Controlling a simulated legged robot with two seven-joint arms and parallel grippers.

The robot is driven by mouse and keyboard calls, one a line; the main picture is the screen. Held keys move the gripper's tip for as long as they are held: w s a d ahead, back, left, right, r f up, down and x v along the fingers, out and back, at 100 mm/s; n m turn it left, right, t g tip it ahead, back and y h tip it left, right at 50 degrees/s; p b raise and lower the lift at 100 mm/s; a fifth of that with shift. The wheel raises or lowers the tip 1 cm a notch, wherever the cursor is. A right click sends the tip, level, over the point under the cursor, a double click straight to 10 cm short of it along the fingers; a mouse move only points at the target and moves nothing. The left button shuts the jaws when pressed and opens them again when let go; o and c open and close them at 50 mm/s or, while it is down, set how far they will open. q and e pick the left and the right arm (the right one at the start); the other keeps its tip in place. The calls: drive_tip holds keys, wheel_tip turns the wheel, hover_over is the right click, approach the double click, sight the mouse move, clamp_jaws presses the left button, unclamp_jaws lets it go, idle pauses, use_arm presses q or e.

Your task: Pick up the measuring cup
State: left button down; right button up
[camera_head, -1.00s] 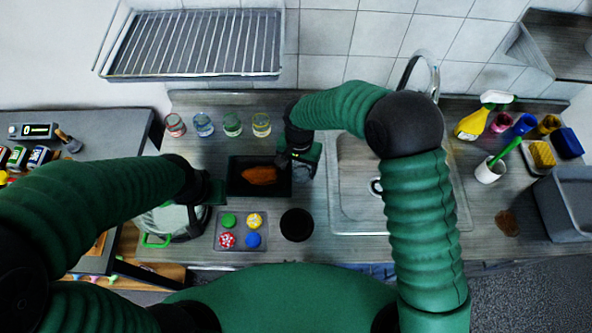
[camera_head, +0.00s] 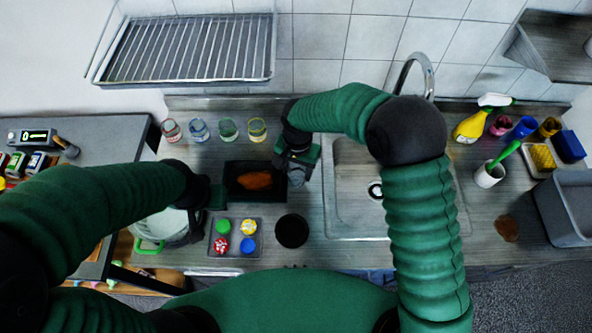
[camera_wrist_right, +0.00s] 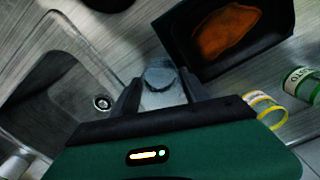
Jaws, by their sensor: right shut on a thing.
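The measuring cup seems to be the small grey, glassy piece (camera_wrist_right: 160,78) between my right fingers in the wrist view; its full shape is hidden. My right gripper (camera_wrist_right: 160,92) is shut on it. In the head view my right gripper (camera_head: 297,172) points down at the right end of a black tray, left of the sink, and the cup cannot be made out clearly. My left gripper (camera_head: 214,195) is beside the rim of a pot with a green handle (camera_head: 150,246); its fingers do not show clearly.
The black tray (camera_head: 236,193) holds an orange-brown piece (camera_head: 255,180). Several glasses (camera_head: 228,129) stand behind it. A grey tray (camera_head: 234,239) with coloured round pieces and a black disc (camera_head: 291,231) lie in front. The sink (camera_head: 350,215) is empty.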

drive_tip(key=shift+r, duration=0.8)
drive_tip(key=s+d+r+b, duration=0.2)
drive_tip(key=s+d+b, duration=0.1)
drive_tip(key=s+d, duration=0.7)
drive_tip(key=shift+d+r+b, duration=0.15)
drive_tip(key=shift+d+b, duration=0.15)
drive_tip(key=shift+d, duration=1.05)
drive_tip(key=shift+w, duration=0.1)
